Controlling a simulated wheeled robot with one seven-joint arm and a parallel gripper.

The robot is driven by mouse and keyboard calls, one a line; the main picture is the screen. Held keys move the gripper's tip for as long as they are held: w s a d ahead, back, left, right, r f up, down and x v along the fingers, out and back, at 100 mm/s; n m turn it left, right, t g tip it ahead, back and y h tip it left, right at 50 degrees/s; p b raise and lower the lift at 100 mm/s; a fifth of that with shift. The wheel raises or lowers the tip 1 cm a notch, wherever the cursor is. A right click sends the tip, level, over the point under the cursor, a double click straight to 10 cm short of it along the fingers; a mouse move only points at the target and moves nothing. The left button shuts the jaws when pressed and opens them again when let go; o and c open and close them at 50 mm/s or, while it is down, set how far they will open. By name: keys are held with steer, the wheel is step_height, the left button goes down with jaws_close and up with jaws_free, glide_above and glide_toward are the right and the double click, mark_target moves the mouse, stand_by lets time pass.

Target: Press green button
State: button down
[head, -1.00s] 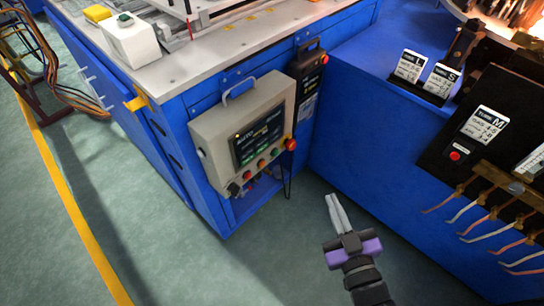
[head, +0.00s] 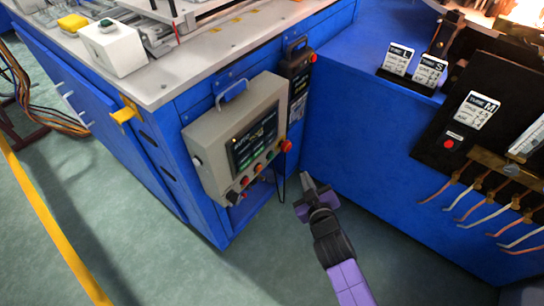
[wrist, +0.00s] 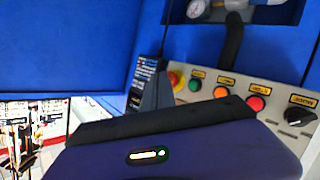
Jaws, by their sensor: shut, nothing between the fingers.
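A green button (head: 270,155) sits in the button row on the front of a grey control box, between an orange button (head: 257,168) and a red mushroom knob (head: 286,146). In the wrist view the green button (wrist: 195,85) shows clearly, just right of my finger. My gripper (head: 306,178) is shut and empty, low and to the right of the button row, apart from it. In the wrist view its finger (wrist: 158,82) points up beside the red-and-yellow knob. A second green button (head: 107,24) tops a white box on the bench, far from my gripper.
The control box (head: 208,140) hangs on the blue bench, with a red button (head: 245,181) and a black selector (head: 232,197) in the same row. A dark cable hangs below the red knob. A blue cabinet (head: 370,150) stands close on the right. The floor (head: 200,280) in front is clear.

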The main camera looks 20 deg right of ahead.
mark_target(271, 156)
steer(key=w+a+b, duration=0.5)
steer(key=w, duration=0.2)
stand_by(0.5)
steer(key=shift+w+a+b, duration=0.15)
steer(key=shift+b, duration=0.15)
stand_by(1.7)
steer(key=shift+w+a, duration=0.2)
steer(key=shift+w, duration=0.05)
